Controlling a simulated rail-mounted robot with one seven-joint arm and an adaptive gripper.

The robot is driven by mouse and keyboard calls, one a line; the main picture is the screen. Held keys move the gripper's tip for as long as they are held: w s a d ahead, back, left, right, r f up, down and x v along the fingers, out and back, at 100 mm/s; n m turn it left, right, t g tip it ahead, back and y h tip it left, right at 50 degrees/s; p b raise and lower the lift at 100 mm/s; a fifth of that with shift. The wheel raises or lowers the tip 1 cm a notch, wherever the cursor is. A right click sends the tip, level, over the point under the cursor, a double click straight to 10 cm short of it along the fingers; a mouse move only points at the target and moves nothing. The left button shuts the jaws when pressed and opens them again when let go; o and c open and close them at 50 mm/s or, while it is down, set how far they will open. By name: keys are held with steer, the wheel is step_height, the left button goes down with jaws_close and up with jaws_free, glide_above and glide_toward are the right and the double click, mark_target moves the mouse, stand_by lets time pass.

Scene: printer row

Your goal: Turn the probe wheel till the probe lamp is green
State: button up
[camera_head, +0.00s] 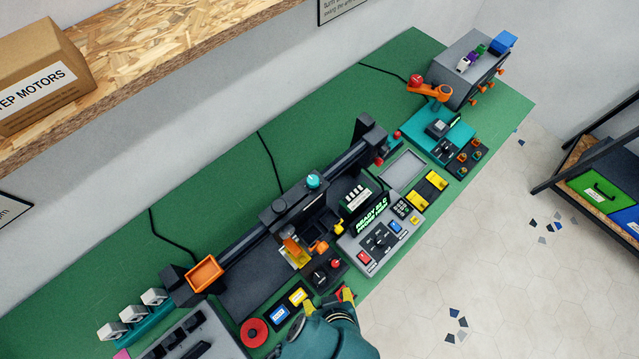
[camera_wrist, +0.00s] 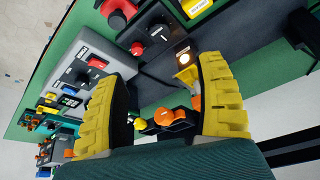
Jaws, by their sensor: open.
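An orange knob (camera_wrist: 171,117), which looks like the probe wheel, shows between my fingers in the wrist view, beyond them and apart from them. It also shows in the head view (camera_head: 318,246), right of the orange carriage part. A small round light (camera_wrist: 183,58) glows warm white in the wrist view; I cannot tell whether it is the probe lamp. No lamp clearly reads green. My gripper (camera_head: 326,303) is open and empty over the front edge of the bench. Its yellow fingers also show spread wide in the wrist view (camera_wrist: 160,78).
A black knob (camera_head: 318,278) and a red button (camera_head: 254,331) lie near my gripper. A grey control panel (camera_head: 372,232) with a lit green display stands to the right. The dark rail (camera_head: 246,233) and its carriage stand behind.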

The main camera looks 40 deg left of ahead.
mark_target(320, 280)
steer(key=b+x, duration=0.2)
steer(key=x, duration=1.4)
steer(key=shift+w+f, duration=0.1)
steer(key=c, duration=1.2)
